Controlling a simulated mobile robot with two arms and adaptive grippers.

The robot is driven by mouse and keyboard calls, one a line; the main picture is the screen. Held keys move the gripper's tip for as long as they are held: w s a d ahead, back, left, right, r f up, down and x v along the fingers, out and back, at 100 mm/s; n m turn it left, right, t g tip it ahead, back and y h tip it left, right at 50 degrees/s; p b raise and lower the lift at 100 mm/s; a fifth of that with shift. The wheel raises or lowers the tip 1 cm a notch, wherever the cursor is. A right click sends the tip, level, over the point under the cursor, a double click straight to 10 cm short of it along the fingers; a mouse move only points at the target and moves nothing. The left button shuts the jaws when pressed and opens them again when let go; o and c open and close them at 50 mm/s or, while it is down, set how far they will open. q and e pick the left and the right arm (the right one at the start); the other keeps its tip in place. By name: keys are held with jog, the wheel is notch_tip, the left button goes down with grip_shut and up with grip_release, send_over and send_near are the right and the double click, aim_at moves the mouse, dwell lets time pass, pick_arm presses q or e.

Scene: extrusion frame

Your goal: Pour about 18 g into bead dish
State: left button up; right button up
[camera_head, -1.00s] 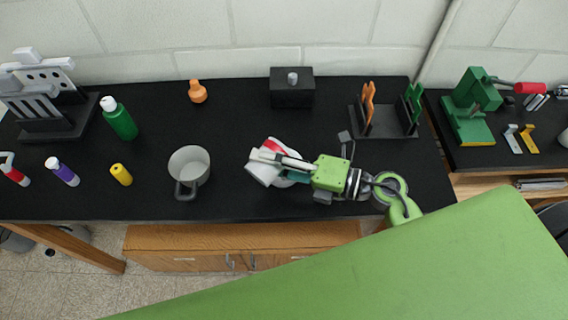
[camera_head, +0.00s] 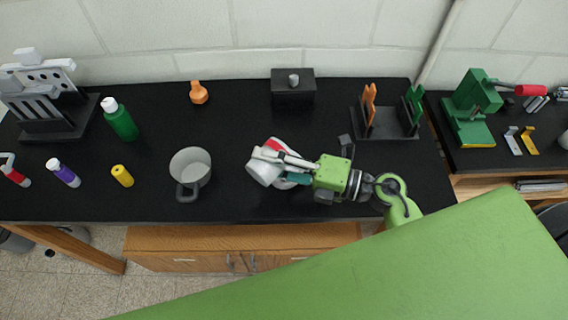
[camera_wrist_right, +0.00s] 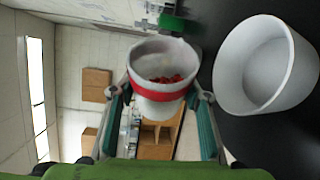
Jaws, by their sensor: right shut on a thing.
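My right gripper (camera_head: 283,161) is shut on a white cup with a red band (camera_head: 273,146), above the black bench near its front middle. In the right wrist view the cup (camera_wrist_right: 160,97) sits between the two fingertips (camera_wrist_right: 163,97). Red beads (camera_wrist_right: 166,79) show inside it, and it is strongly tilted relative to the bench. A wide white dish (camera_wrist_right: 300,78), likely the bead dish, stands on the bench close beside the cup; its visible inside looks empty. In the head view the gripper and cup hide much of that spot. My left gripper is not in view.
A grey handled mug (camera_head: 190,168) stands left of the cup. A black box (camera_head: 293,92) and a slotted rack (camera_head: 386,128) stand behind.

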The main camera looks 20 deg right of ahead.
jog(key=shift+s+d, duration=0.15)
jog(key=shift+d, duration=0.05)
jog(key=shift+w+a+f, duration=0.1)
jog(key=shift+w+a, duration=0.1)
jog(key=shift+w, duration=0.1)
jog(key=shift+s+d, duration=0.2)
jog(key=shift+s, duration=0.05)
jog(key=shift+w+a+f+m, duration=0.1)
jog(key=shift+w+a+m, duration=0.05)
jog(key=shift+w+m, duration=0.15)
jog(key=shift+s+d, duration=0.2)
jog(key=shift+s, duration=0.1)
jog(key=shift+w+a, duration=0.15)
jog(key=shift+w, duration=0.15)
jog(key=shift+s+d, duration=0.2)
jog(key=shift+s, duration=0.05)
jog(key=shift+w+f+m+y+b, duration=0.1)
jog(key=shift+m+y+b, duration=0.2)
